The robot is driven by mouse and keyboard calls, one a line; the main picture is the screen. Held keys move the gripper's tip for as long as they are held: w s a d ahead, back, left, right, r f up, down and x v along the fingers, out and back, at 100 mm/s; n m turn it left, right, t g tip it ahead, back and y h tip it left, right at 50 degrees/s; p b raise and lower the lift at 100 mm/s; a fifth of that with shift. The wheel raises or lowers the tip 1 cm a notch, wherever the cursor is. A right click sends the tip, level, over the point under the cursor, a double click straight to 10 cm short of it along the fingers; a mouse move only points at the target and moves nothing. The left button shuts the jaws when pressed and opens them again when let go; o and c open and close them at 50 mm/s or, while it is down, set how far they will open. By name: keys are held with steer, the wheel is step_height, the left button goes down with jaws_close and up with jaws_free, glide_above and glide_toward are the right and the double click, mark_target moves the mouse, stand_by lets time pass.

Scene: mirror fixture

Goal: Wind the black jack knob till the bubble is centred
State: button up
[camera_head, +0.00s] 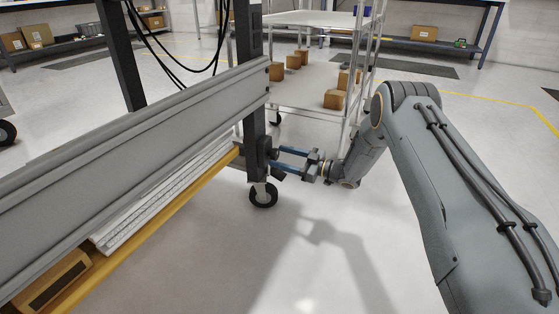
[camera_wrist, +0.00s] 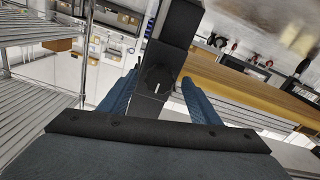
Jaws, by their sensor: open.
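The black jack knob (camera_wrist: 155,77) sits on the dark upright post (camera_wrist: 171,38) in the wrist view, with a short white mark on its face that is close to upright and slightly tilted. My gripper (camera_wrist: 160,88) is open, with one blue finger on each side of the knob; I cannot tell whether either touches it. In the head view my gripper (camera_head: 279,159) reaches left to the lower part of the post (camera_head: 256,118), just above a black caster. The knob is hard to make out there. I see no bubble in either view.
A grey beam (camera_head: 120,135) crosses the left, above a yellow-edged shelf (camera_head: 165,213). A caster (camera_head: 263,194) stands under the post. A wire rack trolley (camera_head: 310,88) with cardboard boxes is behind. The floor at front centre is clear.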

steer(key=shift+w+a, duration=0.2)
steer(key=shift+a, duration=0.4)
steer(key=c, duration=1.1)
steer(key=shift+o, duration=0.2)
